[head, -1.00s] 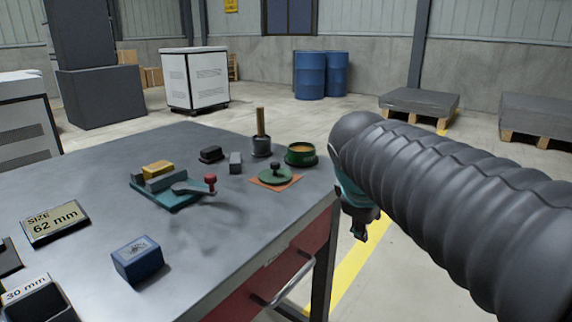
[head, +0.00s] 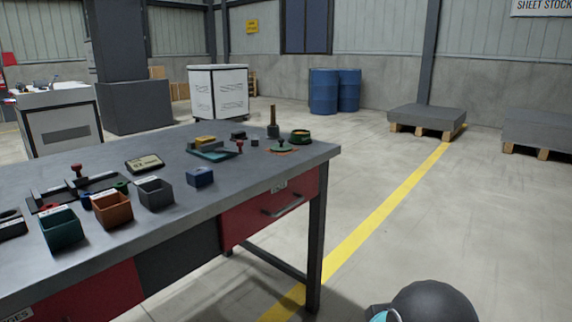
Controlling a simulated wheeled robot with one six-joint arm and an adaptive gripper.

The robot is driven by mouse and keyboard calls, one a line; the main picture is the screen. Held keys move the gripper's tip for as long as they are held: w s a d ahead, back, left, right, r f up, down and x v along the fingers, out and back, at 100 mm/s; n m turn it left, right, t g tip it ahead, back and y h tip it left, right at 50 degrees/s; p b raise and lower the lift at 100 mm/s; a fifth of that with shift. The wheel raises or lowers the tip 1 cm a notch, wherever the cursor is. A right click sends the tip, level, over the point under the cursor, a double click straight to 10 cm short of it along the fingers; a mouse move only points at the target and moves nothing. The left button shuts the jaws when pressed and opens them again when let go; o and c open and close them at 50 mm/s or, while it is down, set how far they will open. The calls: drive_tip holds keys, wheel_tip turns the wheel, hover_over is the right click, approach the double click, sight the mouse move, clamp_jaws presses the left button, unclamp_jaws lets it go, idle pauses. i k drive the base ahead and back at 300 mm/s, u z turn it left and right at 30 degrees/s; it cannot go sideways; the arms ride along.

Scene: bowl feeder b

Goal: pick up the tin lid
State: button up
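The tin lid (head: 282,150) is a small green disc with a dark knob on top. It lies on an orange mat (head: 296,152) near the far right corner of the workbench. The open green tin (head: 300,137), with yellowish contents, stands just behind it to the right. Only a dark rounded part of my arm and a bit of teal show at the bottom right edge, well away from the lid. My gripper's fingers are out of the picture.
The grey workbench (head: 250,177) holds a pot with a wooden handle (head: 273,130), a teal fixture (head: 212,154), a blue block (head: 200,177) and several bins toward the left. The floor right of the bench is clear around a yellow line (head: 375,222).

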sight(281, 148)
drive_tip(key=z, duration=0.75)
drive_tip(key=i, duration=0.4)
drive_tip(key=z, duration=0.55)
drive_tip(key=i, duration=0.9)
drive_tip(key=u, duration=0.75)
drive_tip(key=i, duration=0.9)
drive_tip(key=u, duration=1)
